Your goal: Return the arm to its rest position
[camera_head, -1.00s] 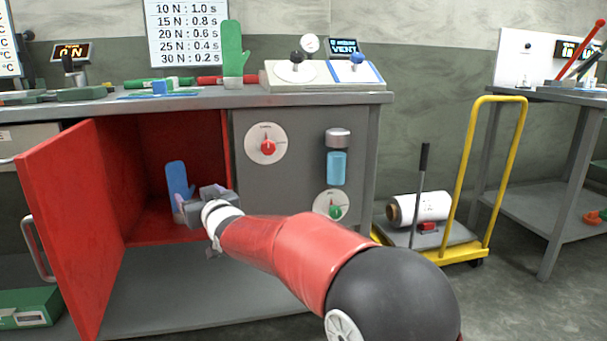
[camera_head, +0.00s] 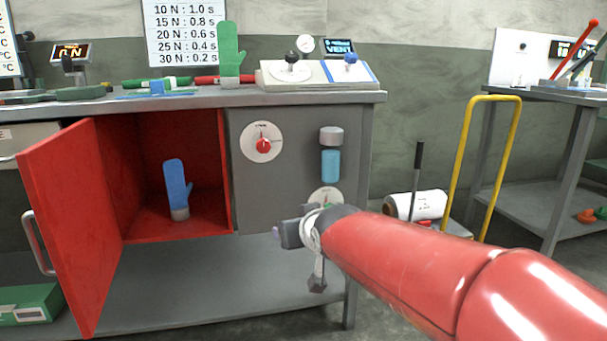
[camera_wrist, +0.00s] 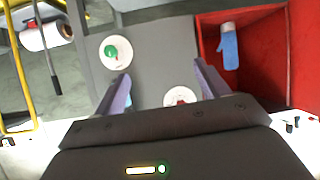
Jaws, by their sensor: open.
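My gripper (camera_head: 290,232) is in front of the bench, to the right of the red cabinet, below the lower dial on the grey panel. Its jaws are open and empty; in the wrist view the two fingers (camera_wrist: 163,88) stand apart with the grey panel between and beyond them. My red arm reaches in from the lower right. A blue glove (camera_head: 177,186) stands upright inside the open red cabinet (camera_head: 205,215), clear of my gripper. It also shows in the wrist view (camera_wrist: 229,48).
The red cabinet door (camera_head: 70,220) hangs open at left. The panel carries a red-knobbed dial (camera_head: 262,142) and a blue cylinder (camera_head: 330,163). A green glove (camera_head: 229,50) stands on the bench. A yellow-handled trolley (camera_head: 462,150) with a white roll (camera_head: 420,205) stands right.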

